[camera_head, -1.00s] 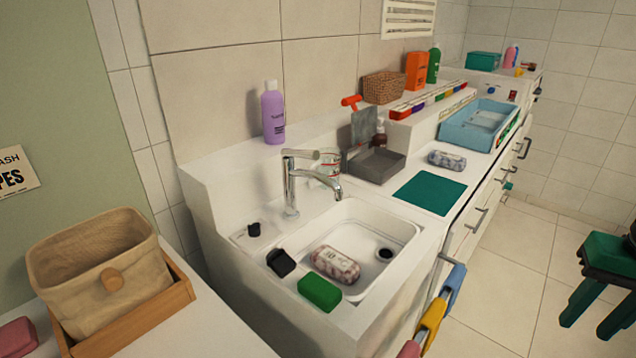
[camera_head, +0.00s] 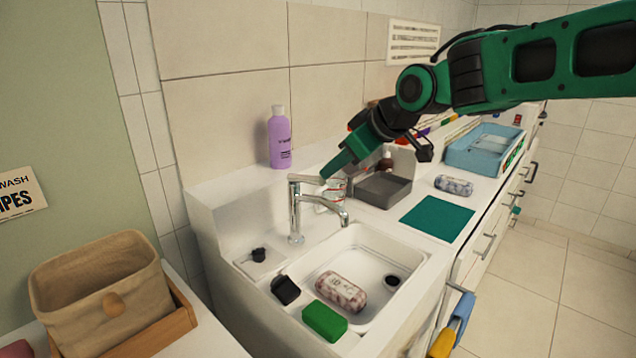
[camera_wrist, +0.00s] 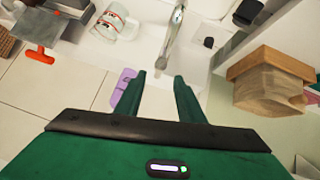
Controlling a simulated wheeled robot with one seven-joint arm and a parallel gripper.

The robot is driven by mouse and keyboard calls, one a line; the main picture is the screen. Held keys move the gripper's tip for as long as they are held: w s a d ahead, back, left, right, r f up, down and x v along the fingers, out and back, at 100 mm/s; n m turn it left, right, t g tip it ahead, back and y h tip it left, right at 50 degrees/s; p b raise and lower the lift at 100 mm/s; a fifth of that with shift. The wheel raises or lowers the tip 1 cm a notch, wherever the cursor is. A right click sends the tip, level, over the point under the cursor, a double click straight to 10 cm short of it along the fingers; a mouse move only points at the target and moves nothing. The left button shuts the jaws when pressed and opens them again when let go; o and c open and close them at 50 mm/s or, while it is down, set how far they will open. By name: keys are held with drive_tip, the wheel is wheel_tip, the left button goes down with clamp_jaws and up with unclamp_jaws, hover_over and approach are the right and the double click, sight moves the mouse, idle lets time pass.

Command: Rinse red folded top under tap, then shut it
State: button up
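The red folded top (camera_head: 341,291), a rolled reddish patterned bundle, lies in the white sink basin (camera_head: 372,241) left of the drain. The chrome tap (camera_head: 296,212) stands at the back of the sink. Its lever (camera_head: 306,180) is on top, and no water shows from the spout. My gripper (camera_head: 326,174) is just behind and beside the lever in the head view; whether it touches cannot be told. In the wrist view, my gripper (camera_wrist: 160,76) has its fingers apart with nothing between them, and the tap (camera_wrist: 173,32) shows beyond the fingertips.
A glass cup (camera_head: 334,193) stands behind the tap, close to my gripper. A purple bottle (camera_head: 280,138) is on the back ledge. A grey tray (camera_head: 383,190) and teal mat (camera_head: 437,219) lie to the right.

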sight(318, 180)
drive_tip(key=x, duration=0.9)
drive_tip(key=shift+w+a+f, duration=0.1)
drive_tip(key=shift+w+f, duration=0.1)
drive_tip(key=shift+f, duration=0.05)
clamp_jaws()
